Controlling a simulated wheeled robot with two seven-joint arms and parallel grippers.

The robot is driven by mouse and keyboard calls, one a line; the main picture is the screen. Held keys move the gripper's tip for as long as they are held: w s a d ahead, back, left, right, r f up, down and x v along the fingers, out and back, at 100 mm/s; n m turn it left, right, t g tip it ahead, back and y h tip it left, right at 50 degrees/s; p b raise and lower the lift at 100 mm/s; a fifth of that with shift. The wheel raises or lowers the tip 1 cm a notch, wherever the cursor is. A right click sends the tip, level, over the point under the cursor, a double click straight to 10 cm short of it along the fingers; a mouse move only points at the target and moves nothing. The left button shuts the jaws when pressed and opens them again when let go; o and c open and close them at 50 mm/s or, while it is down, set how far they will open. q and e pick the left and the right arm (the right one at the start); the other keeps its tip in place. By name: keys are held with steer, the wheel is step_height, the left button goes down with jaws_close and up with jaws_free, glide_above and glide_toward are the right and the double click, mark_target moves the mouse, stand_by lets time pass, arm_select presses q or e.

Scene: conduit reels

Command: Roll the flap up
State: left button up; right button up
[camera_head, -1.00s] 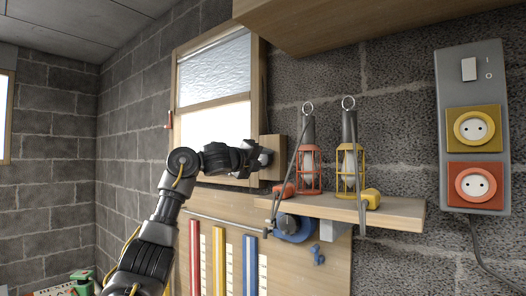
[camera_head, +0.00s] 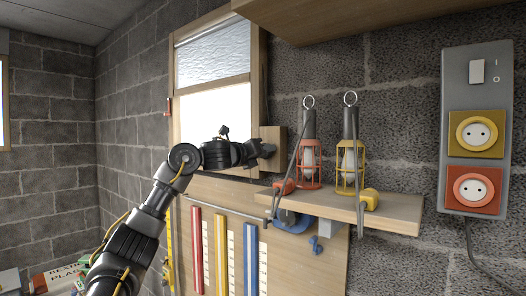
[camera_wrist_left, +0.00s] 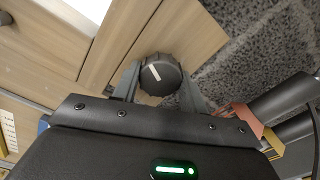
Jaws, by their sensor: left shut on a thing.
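The flap (camera_head: 212,58) looks like a pale, rippled sheet across the upper part of the wood-framed window, with a straight lower edge. Below it the opening is bright white. A dark ribbed knob (camera_wrist_left: 161,75) with a white mark sits on a wooden block (camera_head: 272,137) at the window's lower right. My left gripper (camera_head: 262,151) is at this block, shut on the knob. In the left wrist view its fingers stand on either side of the knob, which is partly hidden in the head view. My right gripper is in neither view.
A wooden shelf (camera_head: 390,212) to the right of my left gripper carries a red caged lamp (camera_head: 309,165) and a yellow caged lamp (camera_head: 350,168). A grey socket panel (camera_head: 476,130) hangs further right. Coloured strips and a blue reel (camera_head: 291,222) are below.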

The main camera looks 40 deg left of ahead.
arm_select(q)
steer(key=shift+f, duration=0.1)
steer(key=o, duration=1)
steer(key=shift+c, duration=0.2)
steer(key=s+b, duration=0.5)
steer(key=s, duration=0.5)
steer(key=shift+s, duration=0.4)
steer(key=shift+d, duration=0.1)
